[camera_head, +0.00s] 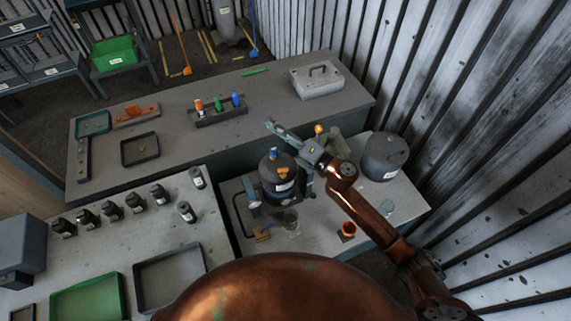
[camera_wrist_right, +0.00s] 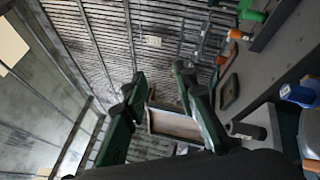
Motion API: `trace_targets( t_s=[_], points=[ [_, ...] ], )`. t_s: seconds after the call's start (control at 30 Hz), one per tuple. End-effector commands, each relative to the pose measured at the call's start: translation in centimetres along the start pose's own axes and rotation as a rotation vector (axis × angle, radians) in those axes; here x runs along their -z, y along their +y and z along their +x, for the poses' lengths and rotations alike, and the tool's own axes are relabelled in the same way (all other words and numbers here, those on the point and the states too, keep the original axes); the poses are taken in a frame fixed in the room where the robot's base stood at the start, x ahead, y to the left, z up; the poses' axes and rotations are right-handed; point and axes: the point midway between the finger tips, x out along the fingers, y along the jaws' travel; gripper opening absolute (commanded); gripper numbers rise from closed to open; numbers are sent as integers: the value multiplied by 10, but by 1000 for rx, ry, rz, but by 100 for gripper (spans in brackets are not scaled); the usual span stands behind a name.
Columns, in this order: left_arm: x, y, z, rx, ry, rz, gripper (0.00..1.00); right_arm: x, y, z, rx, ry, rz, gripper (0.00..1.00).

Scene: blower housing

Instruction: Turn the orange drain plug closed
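A dark cylindrical housing (camera_head: 268,188) stands on the right bench, with a blue cap (camera_head: 273,154) and a small orange part (camera_head: 283,175) on it. A yellow-orange fitting (camera_head: 263,236) sits low at its front, beside a clear glass vessel (camera_head: 291,223). I cannot tell for certain which orange part is the drain plug or how far it is turned. My right gripper (camera_head: 285,134) is above and behind the housing. In the right wrist view its green fingers (camera_wrist_right: 161,76) are apart and empty; the blue cap (camera_wrist_right: 298,95) shows at the right edge. My left gripper is not in view.
A grey lidded drum (camera_head: 384,157) stands right of the housing, and a small orange cup-like part (camera_head: 347,230) lies in front. Several dark bottles (camera_head: 134,203) and empty trays (camera_head: 168,278) occupy the left bench. A grey toolbox (camera_head: 316,82) sits behind.

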Motion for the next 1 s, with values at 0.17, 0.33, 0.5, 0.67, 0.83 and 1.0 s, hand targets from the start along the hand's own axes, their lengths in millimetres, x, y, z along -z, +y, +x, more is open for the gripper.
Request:
trace_targets(
  t_s=[0.17,0.33,0.5,0.67,0.83,1.0],
  points=[
    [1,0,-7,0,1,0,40,82,32,30,-95,491,-527,26],
    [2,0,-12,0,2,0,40,108,-4,-1,-89,971,-961,26],
    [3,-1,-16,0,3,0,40,68,-43,-50,-1,1368,-1223,26],
    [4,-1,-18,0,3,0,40,30,-56,-79,72,1566,-1311,26],
    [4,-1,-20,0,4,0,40,27,-65,-87,88,1615,-1322,26],
    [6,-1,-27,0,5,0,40,43,-83,-83,86,1611,-1319,26]
  ],
)
